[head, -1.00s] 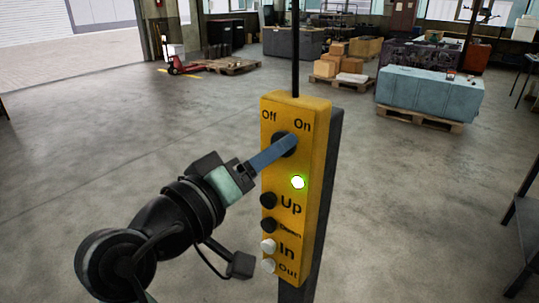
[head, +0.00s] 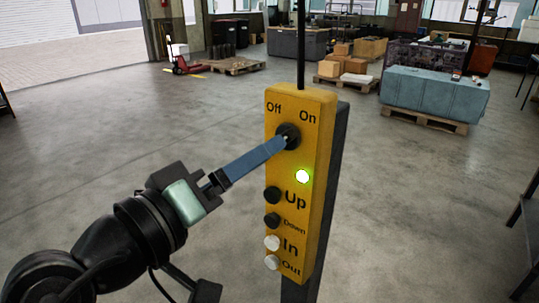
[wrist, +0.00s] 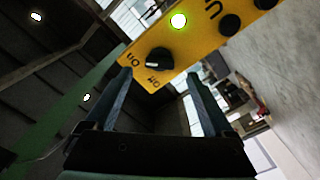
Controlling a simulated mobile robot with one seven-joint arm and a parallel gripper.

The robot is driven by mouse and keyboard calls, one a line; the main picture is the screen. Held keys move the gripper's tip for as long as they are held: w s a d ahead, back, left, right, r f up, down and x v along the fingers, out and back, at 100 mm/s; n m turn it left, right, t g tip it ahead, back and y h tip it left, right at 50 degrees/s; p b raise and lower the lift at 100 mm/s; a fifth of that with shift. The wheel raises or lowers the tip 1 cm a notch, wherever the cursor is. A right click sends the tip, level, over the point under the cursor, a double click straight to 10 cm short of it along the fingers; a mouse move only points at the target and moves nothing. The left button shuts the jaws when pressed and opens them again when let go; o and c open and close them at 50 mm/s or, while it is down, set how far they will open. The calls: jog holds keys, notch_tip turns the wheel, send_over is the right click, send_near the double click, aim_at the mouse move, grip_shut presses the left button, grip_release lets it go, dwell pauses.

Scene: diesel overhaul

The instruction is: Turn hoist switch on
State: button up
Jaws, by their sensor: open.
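The yellow hoist control box (head: 312,120) hangs upright in the middle of the head view, marked Off and On at its top. Its black rotary switch (head: 288,137) sits under those words, partly covered by my fingertips; the knob (wrist: 159,59) shows whole in the wrist view, its pale mark pointing toward the On side. A green lamp (head: 302,176) below it is lit. My gripper (head: 280,143) is open, its blue fingers in front of the switch. In the wrist view, the fingers (wrist: 158,82) stand apart with the knob beyond and between their tips, clear of both.
Below the lamp are an Up button (head: 272,195), a Down button (head: 272,220), an In button (head: 272,242) and an Out button (head: 272,262). A dark post stands behind the box. A blue crate (head: 430,95) on a pallet is far behind; open floor lies around.

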jog(key=b+v, duration=0.1)
jog(key=v, duration=0.6)
jog(key=shift+s+a, duration=0.2)
jog(key=shift+s, duration=0.1)
